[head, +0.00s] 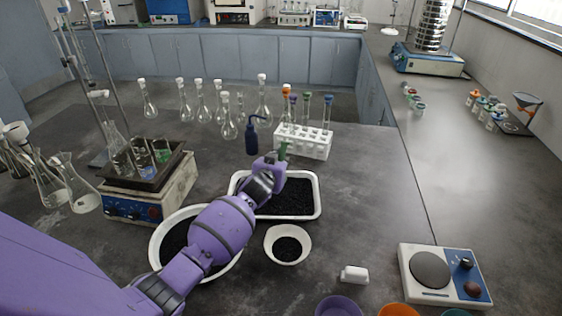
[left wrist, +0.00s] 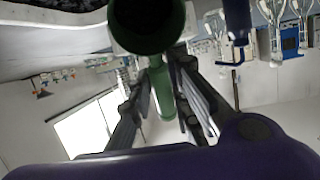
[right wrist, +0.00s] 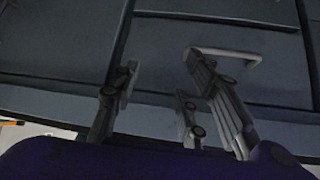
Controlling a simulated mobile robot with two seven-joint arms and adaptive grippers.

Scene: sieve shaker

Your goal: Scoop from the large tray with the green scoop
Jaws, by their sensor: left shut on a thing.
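The large white tray (head: 318,205) holds dark granular material and lies in the middle of the bench. My left gripper (head: 278,165) is over the tray's back part. It is shut on the green scoop (head: 283,150), whose upper part shows just above the gripper. In the left wrist view the green scoop (left wrist: 162,92) stands between the fingers, with its round dark end towards the camera. My arm hides part of the tray. My right gripper (right wrist: 155,100) shows in the right wrist view, fingers apart and empty, in front of grey cabinet fronts.
A white bowl (head: 288,230) and a larger round basin (head: 158,250), both with dark material, stand nearby. A white tube rack (head: 318,150) and a dark blue bottle (head: 251,140) stand behind the tray. A hot plate (head: 160,195) with glassware is left; a balance (head: 445,275) is right.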

